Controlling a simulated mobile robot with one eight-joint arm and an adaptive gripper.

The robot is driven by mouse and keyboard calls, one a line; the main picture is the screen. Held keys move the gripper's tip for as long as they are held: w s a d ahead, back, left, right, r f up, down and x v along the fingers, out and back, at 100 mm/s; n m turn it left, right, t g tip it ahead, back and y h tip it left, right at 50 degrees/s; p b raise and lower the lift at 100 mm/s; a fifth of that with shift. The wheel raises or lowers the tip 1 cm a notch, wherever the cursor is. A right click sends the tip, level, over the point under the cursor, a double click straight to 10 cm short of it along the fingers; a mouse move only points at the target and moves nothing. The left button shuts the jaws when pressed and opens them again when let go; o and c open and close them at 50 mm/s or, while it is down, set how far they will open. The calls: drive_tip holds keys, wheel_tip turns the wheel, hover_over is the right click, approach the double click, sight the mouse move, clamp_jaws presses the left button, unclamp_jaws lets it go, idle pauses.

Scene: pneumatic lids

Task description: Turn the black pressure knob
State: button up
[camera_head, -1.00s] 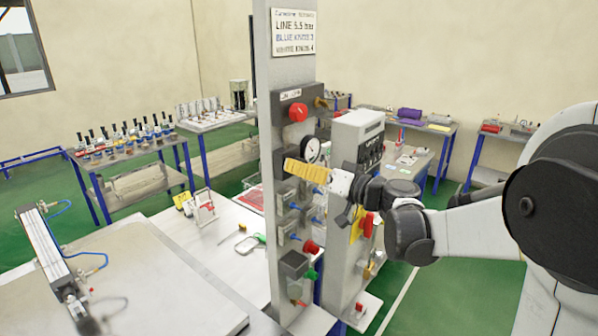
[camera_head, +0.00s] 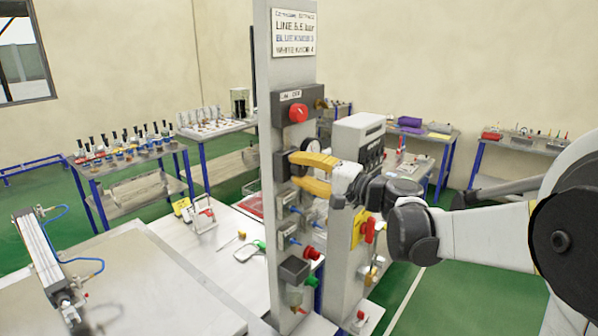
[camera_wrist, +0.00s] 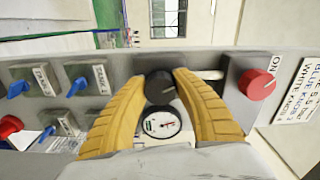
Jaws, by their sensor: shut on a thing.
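The black pressure knob (camera_wrist: 160,87) sits between the tips of my two yellow fingers in the wrist view. My gripper (camera_wrist: 160,80) is shut on it, one finger on each side. A round white pressure gauge (camera_wrist: 162,124) lies just below the knob in that view, between the fingers. In the head view my gripper (camera_head: 293,169) reaches from the right to the grey upright panel (camera_head: 268,220), one finger above the other. The knob is hard to make out there and the fingers partly cover the gauge.
A red knob (camera_head: 298,113) is on the panel above my gripper; it also shows in the wrist view (camera_wrist: 257,84). Several blue-handled valves (camera_wrist: 78,88) sit on the other side. A grey unit (camera_head: 357,140) stands close behind my wrist. A bench (camera_head: 215,240) is at the left.

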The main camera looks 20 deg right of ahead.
drive_tip(key=m, duration=0.5)
drive_tip(key=shift+m+b, duration=0.3)
drive_tip(key=shift+b, duration=0.05)
drive_tip(key=shift+r+m, duration=0.1)
drive_tip(key=shift+m, duration=2.1)
drive_tip(key=o, duration=1.2)
drive_tip(key=shift+a, duration=0.1)
drive_tip(key=v, duration=1.2)
